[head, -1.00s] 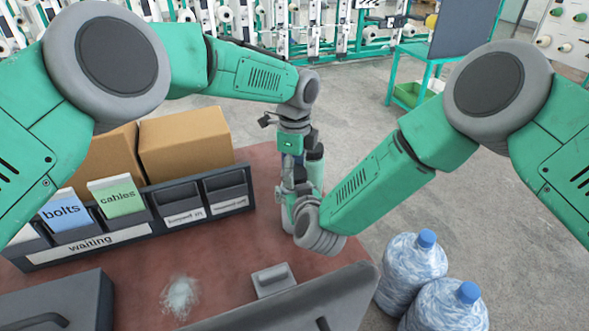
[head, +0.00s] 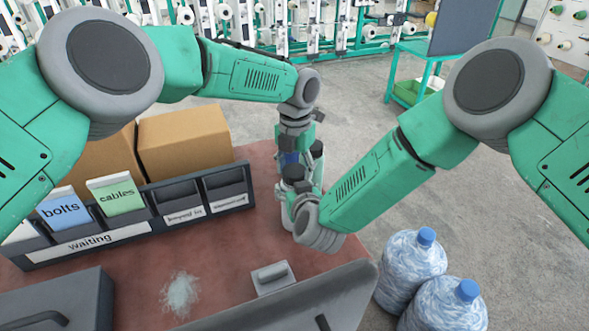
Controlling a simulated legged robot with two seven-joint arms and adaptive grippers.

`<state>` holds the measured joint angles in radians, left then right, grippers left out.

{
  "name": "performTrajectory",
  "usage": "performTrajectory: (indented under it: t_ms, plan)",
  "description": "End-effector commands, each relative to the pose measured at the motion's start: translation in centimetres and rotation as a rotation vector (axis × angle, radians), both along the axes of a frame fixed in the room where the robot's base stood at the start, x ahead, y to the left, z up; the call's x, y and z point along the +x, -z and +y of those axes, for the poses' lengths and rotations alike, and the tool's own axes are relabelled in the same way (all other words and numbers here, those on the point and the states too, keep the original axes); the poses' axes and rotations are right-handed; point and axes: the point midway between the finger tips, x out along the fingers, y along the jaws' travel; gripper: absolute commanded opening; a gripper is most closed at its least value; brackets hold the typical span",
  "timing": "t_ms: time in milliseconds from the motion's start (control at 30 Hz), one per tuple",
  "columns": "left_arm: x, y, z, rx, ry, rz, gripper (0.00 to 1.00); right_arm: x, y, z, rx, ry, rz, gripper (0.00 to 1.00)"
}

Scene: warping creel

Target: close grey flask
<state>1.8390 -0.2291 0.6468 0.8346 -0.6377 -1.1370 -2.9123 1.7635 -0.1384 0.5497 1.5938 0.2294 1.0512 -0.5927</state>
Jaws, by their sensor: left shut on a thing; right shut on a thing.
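The grey flask (head: 285,216) stands at the right side of the table, mostly hidden behind my grippers; only a pale strip of its body shows. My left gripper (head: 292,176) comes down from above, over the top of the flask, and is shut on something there. The lid itself is hidden, so I cannot tell how it sits. My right gripper (head: 291,200) reaches in from the right, low beside the flask, and is shut on its body. Its fingertips are largely hidden.
A bin rack (head: 100,241) labelled "waiting" and cardboard boxes (head: 186,142) stand at the left. A grey block (head: 272,278), a fluffy clump (head: 180,293) and a dark case (head: 60,300) are nearer. Large bottles (head: 411,266) stand right of the table (head: 225,250).

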Motion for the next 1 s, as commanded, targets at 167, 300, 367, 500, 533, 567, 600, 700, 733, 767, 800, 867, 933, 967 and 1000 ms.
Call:
performTrajectory:
  t_ms: [167,300,367,500,533,567,600,700,733,767,800,867,933,967,1000]
  plan:
    - [0.4,-0.2,0.3,0.002,0.036,-0.010,0.29,-0.2,0.1,0.0,0.000,-0.001,0.003,0.00]
    - [0.5,-0.2,0.4,0.003,0.033,-0.011,0.29,-0.2,0.1,0.0,0.000,-0.002,0.004,0.00]
    - [0.5,-0.2,0.4,0.002,0.032,-0.012,0.55,-0.2,0.1,0.0,0.000,-0.002,0.004,0.00]
    - [0.4,-0.2,0.3,0.002,0.032,-0.010,0.69,-0.2,0.1,0.0,0.000,-0.002,0.004,0.00]
    - [0.4,-0.2,0.3,0.002,0.033,-0.009,0.69,-0.2,0.1,0.0,0.000,-0.002,0.004,0.00]
    - [0.4,-0.1,0.3,0.002,0.033,-0.009,0.69,-0.2,0.1,0.0,0.000,-0.002,0.004,0.00]
    - [0.3,-0.1,0.3,0.002,0.033,-0.007,0.69,-0.2,0.1,0.0,0.000,-0.002,0.004,0.00]
    - [0.3,-0.2,0.2,0.001,0.034,-0.007,0.69,-0.1,0.1,0.0,0.000,-0.002,0.004,0.00]
    - [0.3,-0.4,0.2,0.001,0.034,-0.007,0.69,-0.1,0.1,0.0,0.000,-0.002,0.004,0.00]
    - [0.3,-0.5,0.2,0.001,0.034,-0.007,0.69,-0.1,0.1,0.0,0.000,-0.002,0.004,0.00]
    - [0.3,-0.9,0.2,0.001,0.034,-0.007,0.69,-0.1,0.1,0.1,0.000,-0.002,0.004,0.00]
    - [0.3,-1.6,0.2,0.000,0.034,-0.008,0.69,-0.1,0.1,0.1,0.000,-0.002,0.004,0.00]
    - [0.3,-2.5,0.2,0.002,0.035,-0.007,0.69,-0.1,0.1,0.0,0.000,-0.002,0.004,0.00]
    - [0.3,-3.0,0.2,0.002,0.034,-0.007,0.69,-0.1,0.1,0.0,0.000,-0.002,0.003,0.00]
    - [0.3,-3.6,0.1,0.000,0.034,-0.008,0.69,-0.1,0.1,0.0,0.000,-0.002,0.003,0.00]
